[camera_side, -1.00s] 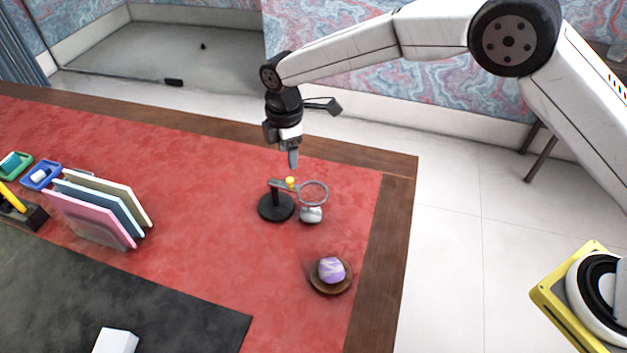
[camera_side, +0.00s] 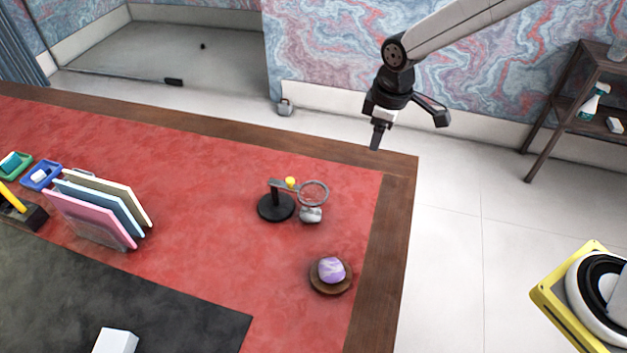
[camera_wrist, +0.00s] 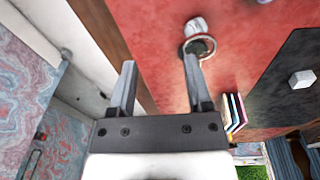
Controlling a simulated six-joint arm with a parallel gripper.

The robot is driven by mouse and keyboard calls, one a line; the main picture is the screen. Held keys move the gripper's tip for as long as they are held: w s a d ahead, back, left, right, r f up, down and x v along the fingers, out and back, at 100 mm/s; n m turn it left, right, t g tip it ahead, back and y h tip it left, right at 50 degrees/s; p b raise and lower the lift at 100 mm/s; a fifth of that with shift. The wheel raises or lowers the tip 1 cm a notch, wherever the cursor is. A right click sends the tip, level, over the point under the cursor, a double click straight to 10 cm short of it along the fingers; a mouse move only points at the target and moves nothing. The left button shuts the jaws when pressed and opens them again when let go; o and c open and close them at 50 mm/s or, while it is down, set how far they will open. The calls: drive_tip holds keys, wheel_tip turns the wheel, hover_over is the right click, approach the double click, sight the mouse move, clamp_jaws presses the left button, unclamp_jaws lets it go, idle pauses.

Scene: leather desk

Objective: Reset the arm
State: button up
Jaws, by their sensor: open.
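My gripper (camera_side: 376,136) is raised above the far right corner of the desk in the side view. It is clear of everything on the desk. In the wrist view my gripper (camera_wrist: 158,84) shows its two fingers spread apart with nothing between them. The right finger partly covers the ring stand in that view.
On the red desk top (camera_side: 200,180) stand a black stand with a ring (camera_side: 313,193) and yellow knob, a grey-white object (camera_side: 311,215) under the ring, a purple ball (camera_side: 331,270) on a brown dish (camera_side: 333,289), and upright folders (camera_side: 100,213). A shelf (camera_side: 560,105) stands right.

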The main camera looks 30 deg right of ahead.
drive_tip(key=s+d+m, duration=0.4)
drive_tip(key=s+d, duration=0.1)
drive_tip(key=s, duration=0.3)
drive_tip(key=s+d+m+t, duration=0.1)
drive_tip(key=s+d+m, duration=0.3)
drive_tip(key=s, duration=0.4)
drive_tip(key=shift+d, duration=0.4)
drive_tip(key=shift+f, duration=0.1)
idle(0.4)
